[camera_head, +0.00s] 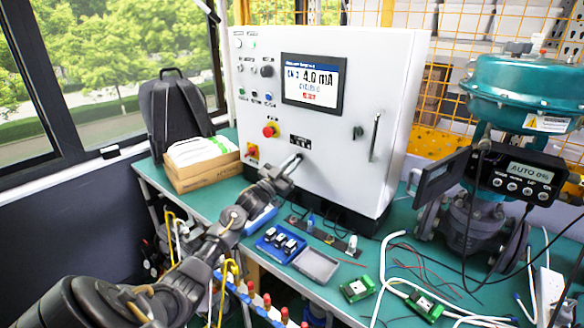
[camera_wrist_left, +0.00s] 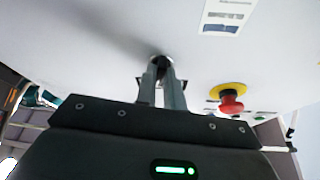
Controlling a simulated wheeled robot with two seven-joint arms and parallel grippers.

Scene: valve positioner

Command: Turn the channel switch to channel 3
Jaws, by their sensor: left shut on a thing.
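My left gripper (camera_head: 294,163) reaches the front of the white control cabinet (camera_head: 350,165), low and left of its middle. In the left wrist view, its two fingers (camera_wrist_left: 161,76) are close together around a small dark round knob (camera_wrist_left: 160,60) on the white panel. I take this knob for the channel switch; in the head view the gripper hides it. Its pointing direction cannot be told. The cabinet's screen (camera_head: 313,84) reads 4.0 mA, with a small channel line whose digit is too small to read surely. My right gripper is in neither view.
A red button on a yellow ring (camera_wrist_left: 232,100) sits beside the fingers. Another black knob (camera_head: 267,71) is higher on the panel. A blue tray (camera_head: 280,244), green circuit boards (camera_head: 357,288) and white cables crowd the table front. A teal valve unit (camera_head: 515,95) stands right.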

